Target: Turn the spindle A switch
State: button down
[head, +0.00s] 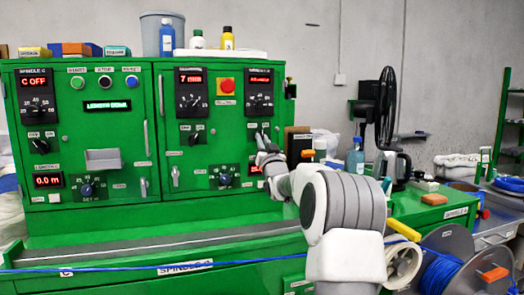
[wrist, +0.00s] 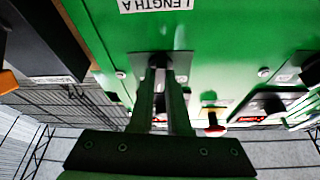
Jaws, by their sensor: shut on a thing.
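The spindle A switch (wrist: 160,62) is a small dark knob on a dark plate on the green panel. In the wrist view the two fingers of my gripper (wrist: 161,76) reach up to it and are shut on it. In the head view my gripper (head: 263,139) is at the panel just below the right-hand gauge (head: 259,92). It hides most of the switch there, so the knob's angle cannot be told.
A red stop button (head: 226,86) sits up and left of my gripper. A middle knob (head: 194,138) and a lower knob (head: 225,179) are nearby. A blue cable (head: 125,268) runs along the front. Bottles (head: 167,38) stand on top of the cabinet.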

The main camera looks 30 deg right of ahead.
jog(key=shift+d+r+n+t+y, duration=0.1)
jog(key=shift+n+y, duration=0.85)
jog(key=shift+n, duration=0.9)
jog(key=shift+d+f+n+t+y, duration=0.1)
jog(key=shift+n+y, duration=0.9)
jog(key=shift+n, duration=0.9)
jog(key=shift+d+r+n+t+y, duration=0.1)
jog(key=shift+n+y, duration=0.85)
jog(key=shift+n, duration=1.2)
jog(key=c, duration=0.9)
grip_release()
jog(key=shift+s, duration=0.1)
jog(key=v, duration=1.7)
jog(key=shift+s, duration=0.25)
